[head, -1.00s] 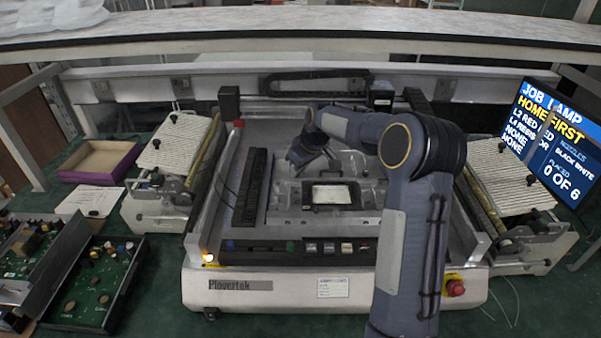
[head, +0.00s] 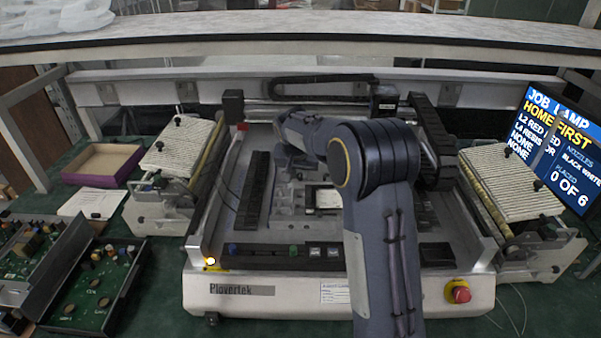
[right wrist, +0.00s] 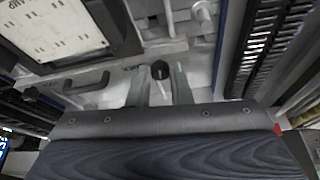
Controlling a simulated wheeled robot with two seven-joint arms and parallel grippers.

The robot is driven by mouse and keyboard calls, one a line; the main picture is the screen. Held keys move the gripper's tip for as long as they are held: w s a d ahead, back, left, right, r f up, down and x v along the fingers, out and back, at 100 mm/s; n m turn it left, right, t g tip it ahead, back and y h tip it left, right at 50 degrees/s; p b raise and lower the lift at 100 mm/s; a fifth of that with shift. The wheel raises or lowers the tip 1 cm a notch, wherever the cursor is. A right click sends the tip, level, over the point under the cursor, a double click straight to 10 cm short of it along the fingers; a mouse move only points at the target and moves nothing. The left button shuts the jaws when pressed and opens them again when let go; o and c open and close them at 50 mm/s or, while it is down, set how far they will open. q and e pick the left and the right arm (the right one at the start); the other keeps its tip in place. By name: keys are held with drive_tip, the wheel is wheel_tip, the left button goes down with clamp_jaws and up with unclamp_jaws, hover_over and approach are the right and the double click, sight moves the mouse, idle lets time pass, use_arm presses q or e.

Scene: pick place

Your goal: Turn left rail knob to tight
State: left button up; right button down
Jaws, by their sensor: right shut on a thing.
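A small knob with a round black top (right wrist: 160,69) shows in the right wrist view, between my two fingertips. I take it for the left rail knob; a thin pale piece shows just below its top. My right gripper (right wrist: 160,77) is shut on this knob, one finger on each side. In the head view my right gripper (head: 284,163) reaches down into the machine bed, left of the pale board (head: 326,199). The knob cannot be made out there, and whether it is tight cannot be told. My left gripper is not in view.
A black slotted strip (head: 252,196) runs close to the left of my right gripper. Ribbed feeders (head: 182,146) stand left and right of the machine. A red stop button (head: 459,291) is at the front right. An overhead shelf (head: 300,45) spans the back.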

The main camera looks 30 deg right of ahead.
drive_tip(key=shift+w+a+m+g+h+p, duration=0.15)
drive_tip(key=shift+m+g+h, duration=0.15)
drive_tip(key=shift+m, duration=0.7)
drive_tip(key=shift+w+a+m+g+h+p, duration=0.1)
drive_tip(key=shift+m+g+h+p, duration=0.15)
drive_tip(key=shift+m, duration=0.75)
drive_tip(key=shift+g, duration=0.25)
drive_tip(key=c, duration=1.3)
unclamp_jaws()
drive_tip(key=b+v, duration=0.1)
drive_tip(key=v, duration=0.6)
drive_tip(key=shift+s+r, duration=0.15)
drive_tip(key=shift+r, duration=0.2)
drive_tip(key=shift+s, duration=0.1)
